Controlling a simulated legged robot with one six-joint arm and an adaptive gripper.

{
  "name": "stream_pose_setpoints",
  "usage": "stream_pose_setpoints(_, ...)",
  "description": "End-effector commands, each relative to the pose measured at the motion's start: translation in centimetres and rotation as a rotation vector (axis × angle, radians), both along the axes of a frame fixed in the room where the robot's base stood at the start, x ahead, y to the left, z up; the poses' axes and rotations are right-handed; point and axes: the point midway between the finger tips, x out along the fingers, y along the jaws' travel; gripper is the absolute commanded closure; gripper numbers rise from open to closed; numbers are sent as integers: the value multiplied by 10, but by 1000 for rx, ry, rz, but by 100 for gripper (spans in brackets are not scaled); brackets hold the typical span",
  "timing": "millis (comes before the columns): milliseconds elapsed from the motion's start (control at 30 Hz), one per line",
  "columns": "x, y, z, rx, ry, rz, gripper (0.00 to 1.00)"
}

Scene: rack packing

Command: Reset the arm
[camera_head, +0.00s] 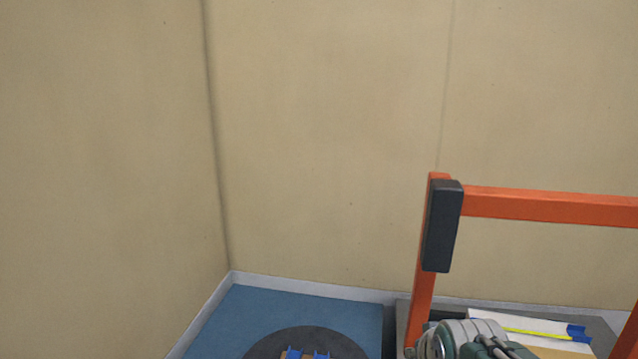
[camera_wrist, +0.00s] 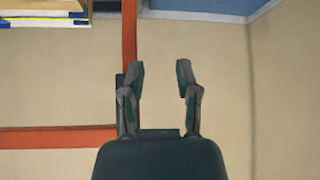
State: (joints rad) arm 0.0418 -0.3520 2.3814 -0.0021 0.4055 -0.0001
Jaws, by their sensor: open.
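My gripper (camera_wrist: 160,80) shows in the wrist view with its two fingers apart and nothing between them. Plain beige wall is behind the fingers there. In the head view, a grey-green part of my arm (camera_head: 470,340) shows at the bottom edge, right of centre, and the fingertips cannot be made out.
An orange frame (camera_head: 550,206) with a dark block (camera_head: 442,226) stands at right. Behind my arm is a grey surface with a white item (camera_head: 510,321) and a yellow strip. A dark round disc (camera_head: 260,350) with blue pieces lies on blue floor (camera_head: 300,305). Beige walls meet left.

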Motion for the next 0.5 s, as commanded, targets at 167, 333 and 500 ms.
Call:
stream_pose_setpoints(167,-45,6,10,3,61,13,59)
stream_pose_setpoints(333,-87,11,14,5,124,26,59)
stream_pose_setpoints(500,-124,15,14,6,183,35,59)
